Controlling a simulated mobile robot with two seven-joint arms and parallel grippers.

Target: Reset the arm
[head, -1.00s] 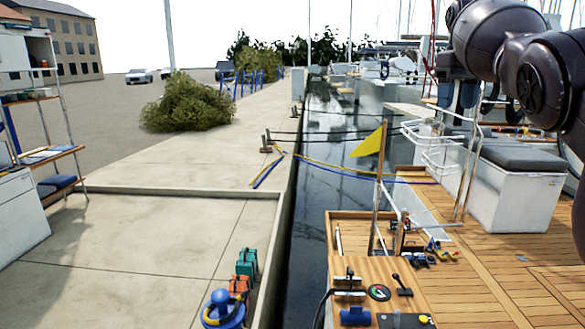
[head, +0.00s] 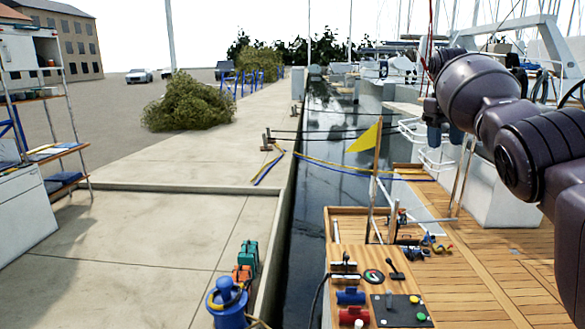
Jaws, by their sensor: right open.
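My right arm comes in from the right edge, its dark links bent across the upper right of the head view. My right gripper (head: 444,131) hangs at the arm's far end, above the boat's side rail. It is small, dark and partly merged with the background. Its jaws are open, and I see nothing held between them. My left arm and left gripper are out of view.
A wooden console (head: 345,265) with levers, a gauge (head: 374,276) and a black button panel (head: 402,310) stands below the arm. A yellow flag (head: 366,138) rises behind it. A white locker (head: 505,195) stands on the deck (head: 480,265). Water separates the pavement and boat.

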